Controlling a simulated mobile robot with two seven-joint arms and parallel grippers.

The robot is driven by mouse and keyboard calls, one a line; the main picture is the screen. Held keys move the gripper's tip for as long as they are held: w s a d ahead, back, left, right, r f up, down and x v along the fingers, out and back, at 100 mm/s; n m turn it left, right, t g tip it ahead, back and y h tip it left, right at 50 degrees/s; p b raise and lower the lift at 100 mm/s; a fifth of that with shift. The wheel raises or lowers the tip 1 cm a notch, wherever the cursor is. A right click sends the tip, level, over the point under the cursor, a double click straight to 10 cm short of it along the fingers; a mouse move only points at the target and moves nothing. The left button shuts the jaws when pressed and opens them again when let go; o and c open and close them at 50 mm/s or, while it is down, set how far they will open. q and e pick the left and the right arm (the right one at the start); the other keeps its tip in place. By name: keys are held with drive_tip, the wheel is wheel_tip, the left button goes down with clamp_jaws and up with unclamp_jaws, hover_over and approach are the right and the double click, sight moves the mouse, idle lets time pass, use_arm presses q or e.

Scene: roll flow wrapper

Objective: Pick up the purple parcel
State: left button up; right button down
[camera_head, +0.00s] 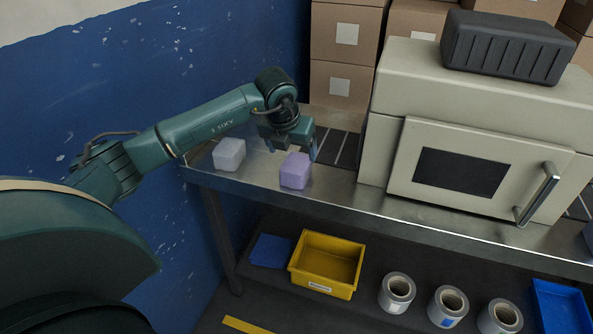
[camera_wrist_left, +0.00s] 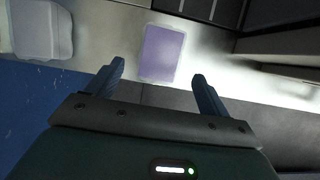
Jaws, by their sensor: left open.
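The purple parcel (camera_head: 295,171) is a small box on the metal table near its front edge. In the left wrist view the parcel (camera_wrist_left: 162,54) lies ahead of the two fingers, roughly between their lines and clear of both. My left gripper (camera_head: 292,148) is open and empty, above and just behind the parcel in the head view. Its fingers (camera_wrist_left: 158,80) are spread wide in the wrist view. I cannot tell the exact height gap. My right gripper is not in view.
A pale parcel (camera_head: 229,154) stands to the left, near the blue wall (camera_head: 217,52). A beige wrapper machine (camera_head: 462,130) with a dark window and handle stands to the right. Below are a yellow bin (camera_head: 326,264) and several tape rolls (camera_head: 448,306). Cardboard boxes (camera_head: 343,85) stand behind.

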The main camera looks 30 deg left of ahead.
sight(296, 163)
use_arm(q)
drive_tip(key=x, duration=0.8)
drive_tip(key=shift+r, duration=0.1)
drive_tip(key=c, duration=1.2)
